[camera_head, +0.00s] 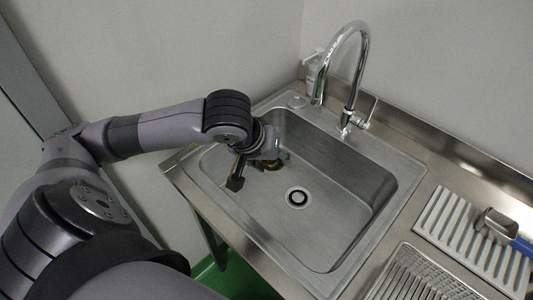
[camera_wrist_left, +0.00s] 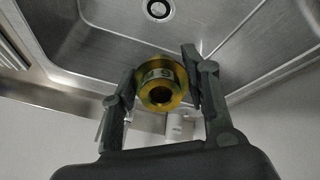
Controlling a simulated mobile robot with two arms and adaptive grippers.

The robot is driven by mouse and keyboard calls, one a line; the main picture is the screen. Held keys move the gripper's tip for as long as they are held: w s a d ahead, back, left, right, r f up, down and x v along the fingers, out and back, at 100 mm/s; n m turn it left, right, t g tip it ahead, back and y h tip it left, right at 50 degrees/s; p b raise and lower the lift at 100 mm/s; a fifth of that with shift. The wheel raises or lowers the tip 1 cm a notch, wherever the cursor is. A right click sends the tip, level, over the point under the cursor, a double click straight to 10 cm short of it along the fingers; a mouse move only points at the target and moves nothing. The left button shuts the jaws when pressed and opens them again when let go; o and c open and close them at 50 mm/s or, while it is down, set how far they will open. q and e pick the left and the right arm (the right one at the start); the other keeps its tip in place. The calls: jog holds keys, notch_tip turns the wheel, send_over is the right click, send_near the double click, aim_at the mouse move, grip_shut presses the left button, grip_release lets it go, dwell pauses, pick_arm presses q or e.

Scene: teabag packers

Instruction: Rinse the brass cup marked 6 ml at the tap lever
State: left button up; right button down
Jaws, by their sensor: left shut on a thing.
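My left gripper (camera_head: 256,170) hangs over the left part of the sink, and its arm comes in from the left. It is shut on a small brass cup (camera_wrist_left: 160,84), which sits between the two dark fingers in the left wrist view. A dark marking is on the cup's face, upside down and hard to read in full. In the head view the cup is mostly hidden by the gripper. The chrome tap (camera_head: 356,60) stands at the back of the sink, with its lever (camera_head: 371,112) on the right of its base. My right gripper is out of view.
The steel sink (camera_head: 350,228) has a round drain (camera_head: 297,198) and an otherwise empty basin. A ribbed white rack (camera_head: 455,228) lies on the right counter, with a metal scoop (camera_head: 494,226) with a blue handle on it. A bottle (camera_head: 312,68) stands behind the tap. Walls close the back.

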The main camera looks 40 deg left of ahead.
pick_arm(q)
jog(key=w, duration=0.1)
jog(key=w+p, duration=0.1)
jog(key=shift+w+d+f, duration=0.15)
jog(key=shift+w+f, duration=0.05)
jog(key=shift+w, duration=0.15)
jog(key=w+f, duration=0.2)
jog(key=w, duration=0.6)
jog(key=shift+w+d+b, duration=0.3)
jog(key=shift+w, duration=0.05)
